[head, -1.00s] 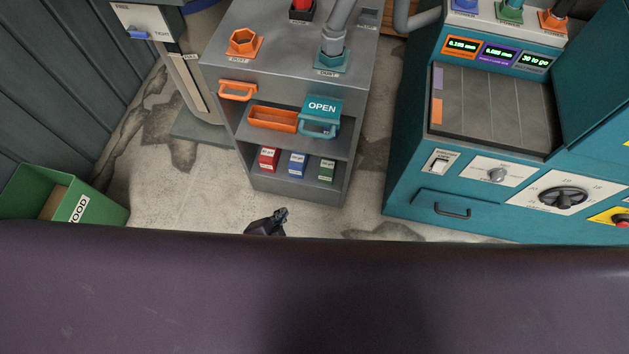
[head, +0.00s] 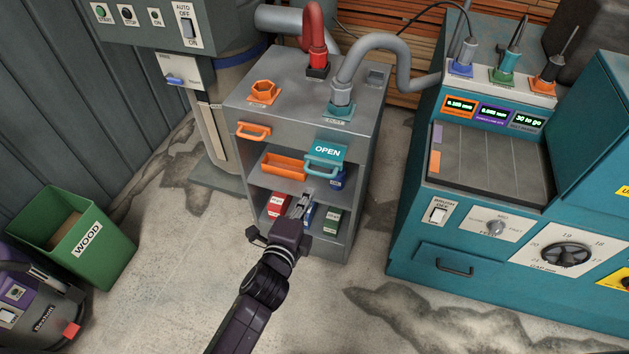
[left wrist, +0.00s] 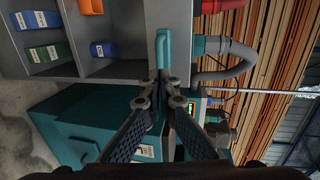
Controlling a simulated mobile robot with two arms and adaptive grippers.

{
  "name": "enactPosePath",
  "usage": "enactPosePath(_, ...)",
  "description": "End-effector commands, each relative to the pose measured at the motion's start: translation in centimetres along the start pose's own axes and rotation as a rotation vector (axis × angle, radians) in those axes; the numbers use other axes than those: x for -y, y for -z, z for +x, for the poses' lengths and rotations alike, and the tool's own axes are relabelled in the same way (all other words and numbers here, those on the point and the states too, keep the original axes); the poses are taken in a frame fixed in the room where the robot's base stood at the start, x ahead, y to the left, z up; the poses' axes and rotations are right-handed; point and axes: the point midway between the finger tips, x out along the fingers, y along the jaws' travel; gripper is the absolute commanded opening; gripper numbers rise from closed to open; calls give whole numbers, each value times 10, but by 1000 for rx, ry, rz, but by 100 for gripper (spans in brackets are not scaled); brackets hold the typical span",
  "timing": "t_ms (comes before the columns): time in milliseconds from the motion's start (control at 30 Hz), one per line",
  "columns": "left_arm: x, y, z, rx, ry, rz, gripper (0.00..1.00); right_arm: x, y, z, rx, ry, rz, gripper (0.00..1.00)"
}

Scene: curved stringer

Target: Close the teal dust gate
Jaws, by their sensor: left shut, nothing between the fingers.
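The teal dust gate (head: 325,152) is a plate marked OPEN with a teal loop handle, on the front of the grey cabinet (head: 300,110). Its handle also shows in the left wrist view (left wrist: 162,47), just beyond my fingertips. My left gripper (head: 303,205) is shut and empty, in front of the cabinet and below the teal handle in the head view. It also shows in the left wrist view (left wrist: 160,84). I cannot tell whether the fingertips touch the handle. My right gripper is not in view.
An orange handle (head: 253,132) sits left of the teal gate. The shelves below hold an orange tray (head: 284,166) and several small boxes. A teal machine (head: 440,225) stands to the right, a green WOOD bin (head: 110,255) to the left. The floor between is clear.

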Motion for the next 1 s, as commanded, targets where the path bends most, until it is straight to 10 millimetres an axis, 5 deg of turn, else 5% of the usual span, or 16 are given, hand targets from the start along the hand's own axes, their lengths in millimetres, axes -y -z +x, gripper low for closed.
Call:
enactPosePath(300,0,0,52,1,0,-1,0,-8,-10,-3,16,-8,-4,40)
enactPosePath(1000,1,0,78,0,3,1,0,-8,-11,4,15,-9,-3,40)
